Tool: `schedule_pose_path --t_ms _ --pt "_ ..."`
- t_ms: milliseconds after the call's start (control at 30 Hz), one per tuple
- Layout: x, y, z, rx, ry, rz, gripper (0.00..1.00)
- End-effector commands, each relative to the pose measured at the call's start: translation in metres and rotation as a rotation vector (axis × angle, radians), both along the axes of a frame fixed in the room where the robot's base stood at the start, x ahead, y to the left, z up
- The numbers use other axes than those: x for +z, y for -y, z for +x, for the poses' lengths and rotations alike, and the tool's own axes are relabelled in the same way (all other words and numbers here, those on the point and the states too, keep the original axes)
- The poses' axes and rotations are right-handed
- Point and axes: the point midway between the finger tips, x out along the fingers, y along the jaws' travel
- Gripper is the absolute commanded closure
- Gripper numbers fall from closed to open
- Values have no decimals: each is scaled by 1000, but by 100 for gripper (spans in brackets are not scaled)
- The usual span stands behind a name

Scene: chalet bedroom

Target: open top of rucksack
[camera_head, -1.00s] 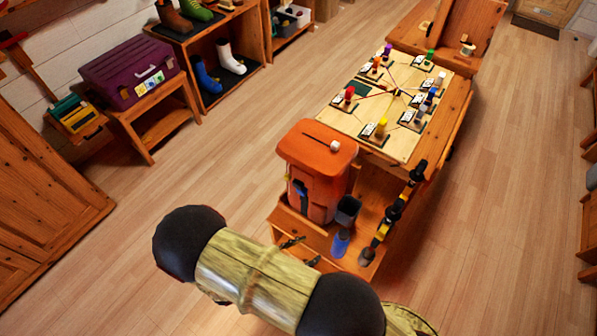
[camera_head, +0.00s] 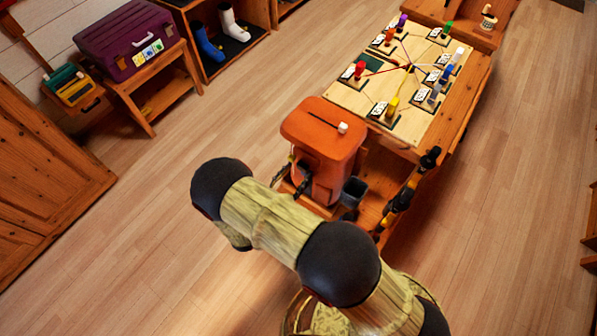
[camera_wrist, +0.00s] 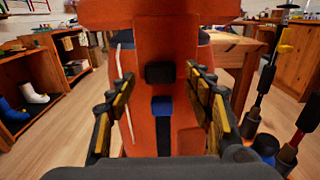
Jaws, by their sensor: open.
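The orange rucksack (camera_head: 318,145) stands upright at the near end of the wooden bench. Its top flap is down, with a dark line and a small white knob (camera_head: 342,128) on it. In the wrist view the rucksack front (camera_wrist: 152,45) fills the middle, with a black buckle-like block (camera_wrist: 160,73) and a blue piece (camera_wrist: 162,106) below it. My gripper (camera_wrist: 162,84) is open, its yellow-and-black fingers on either side of the block. No grip on it shows; I cannot tell whether the fingers touch the rucksack. In the head view my arm hides much of the gripper.
A board with coloured pegs and cards (camera_head: 393,85) lies on the bench behind the rucksack. A dark cup (camera_head: 353,192) and upright poles (camera_head: 402,196) stand close at its right. A purple case (camera_head: 138,40) sits on a stool at left. Floor is clear on both sides.

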Motion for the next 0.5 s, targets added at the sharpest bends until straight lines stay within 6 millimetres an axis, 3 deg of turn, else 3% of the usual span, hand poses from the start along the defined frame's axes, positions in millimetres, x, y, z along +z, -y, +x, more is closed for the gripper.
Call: schedule_pose_path --t_ms 200,500 --pt "0 8 13 0 0 0 48" --pt "0 8 14 0 0 0 51"
